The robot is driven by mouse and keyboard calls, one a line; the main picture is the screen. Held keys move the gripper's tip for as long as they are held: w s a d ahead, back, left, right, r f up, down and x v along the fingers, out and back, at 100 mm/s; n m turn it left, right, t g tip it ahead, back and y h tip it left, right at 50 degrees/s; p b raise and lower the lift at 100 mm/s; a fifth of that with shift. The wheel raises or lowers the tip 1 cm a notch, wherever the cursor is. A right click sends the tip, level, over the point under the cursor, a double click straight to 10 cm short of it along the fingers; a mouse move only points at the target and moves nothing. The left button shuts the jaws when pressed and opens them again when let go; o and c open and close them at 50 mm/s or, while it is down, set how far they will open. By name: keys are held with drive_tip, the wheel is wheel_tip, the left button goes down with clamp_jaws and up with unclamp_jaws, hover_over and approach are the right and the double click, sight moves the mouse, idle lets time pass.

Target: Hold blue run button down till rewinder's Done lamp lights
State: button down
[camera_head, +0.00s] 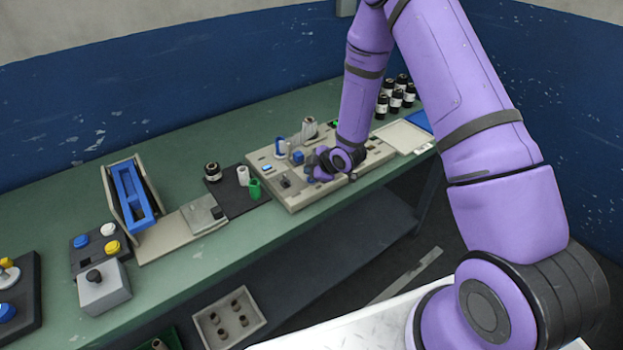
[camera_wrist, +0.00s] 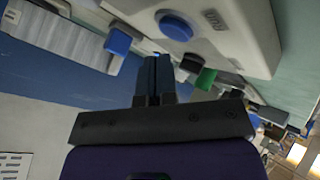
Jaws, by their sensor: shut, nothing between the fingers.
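The rewinder is a beige flat machine (camera_head: 290,195) on the green bench. In the wrist view, a round blue button (camera_wrist: 175,27) sits on its pale face (camera_wrist: 240,30), just above and right of my fingertips. My gripper (camera_wrist: 154,62) is shut and empty, with a visible gap in the picture between the fingertips and the button; the depth is hard to tell. In the head view, my gripper (camera_head: 318,172) is low over the machine and hides part of it. I cannot make out which spot is the Done lamp or whether it is lit.
A blue block (camera_head: 298,157) and a white roll (camera_head: 309,129) stand on the machine near my wrist. Black bottles (camera_head: 396,95) stand behind the arm. A blue-railed cradle (camera_head: 134,195) is farther left.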

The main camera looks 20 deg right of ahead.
drive_tip(key=shift+f, duration=0.4)
